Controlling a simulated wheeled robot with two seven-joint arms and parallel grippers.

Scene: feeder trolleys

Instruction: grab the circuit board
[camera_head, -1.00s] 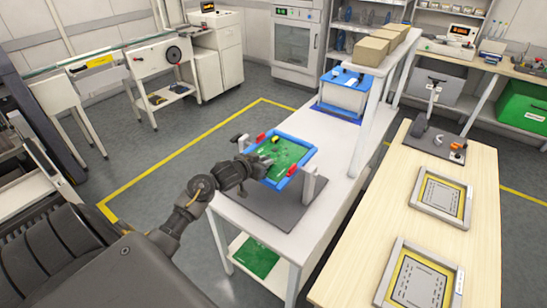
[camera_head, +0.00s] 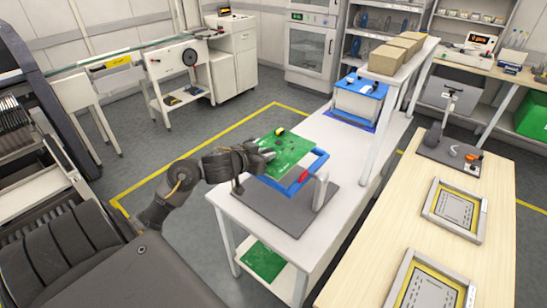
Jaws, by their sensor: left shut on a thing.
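The green circuit board (camera_head: 290,157) is raised and tilted above the blue frame (camera_head: 312,176) of a fixture on the white table. It has a small black and yellow part near its top edge. My left gripper (camera_head: 266,154) is at the board's left edge, shut on it. The fingertips are small and partly hidden. The blue frame stands on a dark grey base plate (camera_head: 272,208), with a red clip and a light grey upright at its right side. My right gripper is not in view.
A blue-lidded clear box (camera_head: 360,98) stands farther back on the white table (camera_head: 240,214). Cardboard boxes (camera_head: 395,55) sit on the shelf above. Another green board (camera_head: 263,261) lies on the lower shelf. A wooden table (camera_head: 405,225) with framed plates is at right.

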